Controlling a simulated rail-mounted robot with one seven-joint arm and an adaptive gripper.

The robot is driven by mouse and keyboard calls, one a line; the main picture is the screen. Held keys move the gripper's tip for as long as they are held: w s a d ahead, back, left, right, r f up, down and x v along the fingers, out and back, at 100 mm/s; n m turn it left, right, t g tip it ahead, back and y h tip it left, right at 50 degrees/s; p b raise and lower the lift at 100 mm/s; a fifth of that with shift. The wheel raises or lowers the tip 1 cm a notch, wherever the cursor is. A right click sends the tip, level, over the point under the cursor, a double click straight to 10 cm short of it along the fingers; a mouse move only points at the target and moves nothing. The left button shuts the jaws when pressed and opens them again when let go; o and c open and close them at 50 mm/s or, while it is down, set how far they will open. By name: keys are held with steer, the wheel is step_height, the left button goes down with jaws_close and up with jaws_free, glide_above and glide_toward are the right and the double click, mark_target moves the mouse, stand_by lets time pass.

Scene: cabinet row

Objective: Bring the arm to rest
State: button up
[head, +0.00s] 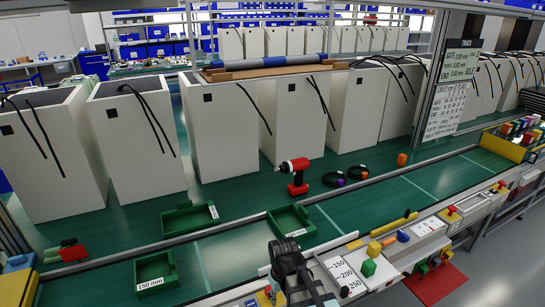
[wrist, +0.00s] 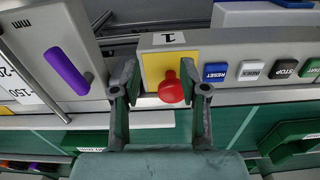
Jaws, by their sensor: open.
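In the wrist view my gripper (wrist: 157,75) is open, with its two grey fingers apart. A red ball knob (wrist: 171,87) on a yellow plate (wrist: 160,62) marked 1 shows between the fingers, nearer the right one. I cannot tell whether a finger touches it; no grip on it shows. In the head view my dark arm end (head: 287,258) is at the bottom middle, beside the front control ledge; its fingertips are not clear there.
In the wrist view a purple handle (wrist: 67,71) is left of my gripper, and a row of buttons with a blue RESET (wrist: 215,72) is right. In the head view green trays (head: 292,222), a red power tool (head: 295,176) and white cabinets (head: 219,127) stand beyond the ledge.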

steer(key=s+d+f+m+g, duration=0.1)
steer(key=s+d+f+g, duration=0.1)
steer(key=s+d+f, duration=0.5)
steer(key=s+d+f+m+g, duration=0.1)
steer(key=s+f, duration=0.4)
steer(key=f, duration=0.7)
steer(key=s+d+f+m+g, duration=0.1)
steer(key=s+f, duration=0.4)
steer(key=s, duration=0.5)
steer(key=s+d+f+m+g, duration=0.1)
steer(key=s+d+f+g, duration=0.2)
steer(key=s, duration=0.7)
steer(key=shift+s+d+f, duration=0.2)
steer(key=shift+d+f, duration=0.7)
steer(key=shift+d, duration=0.15)
